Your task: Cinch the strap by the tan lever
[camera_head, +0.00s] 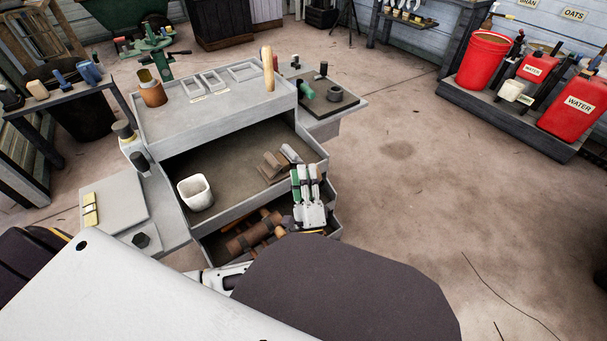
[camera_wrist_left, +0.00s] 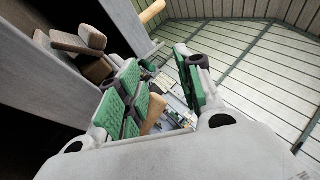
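My left gripper (camera_head: 308,197) is above the right side of the open lower drawer (camera_head: 333,228) of the grey caddy. In the left wrist view its green-padded fingers (camera_wrist_left: 160,90) stand apart. A tan piece (camera_wrist_left: 154,112) shows between them, close to the left finger; I cannot tell whether it is the tan lever or whether it is touched. In the head view a brown roll (camera_head: 247,239) with darker bands lies in the lower drawer, left of the gripper. I cannot single out the strap or lever there; my arm hides part of the drawer. My right gripper is not in view.
The upper drawer (camera_head: 225,168) is open and holds a white cup (camera_head: 195,192) and brown blocks (camera_head: 272,167). A wooden handle (camera_head: 267,68) stands on the caddy top (camera_head: 215,110). Side trays flank the caddy. The floor to the right (camera_head: 430,170) is clear.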

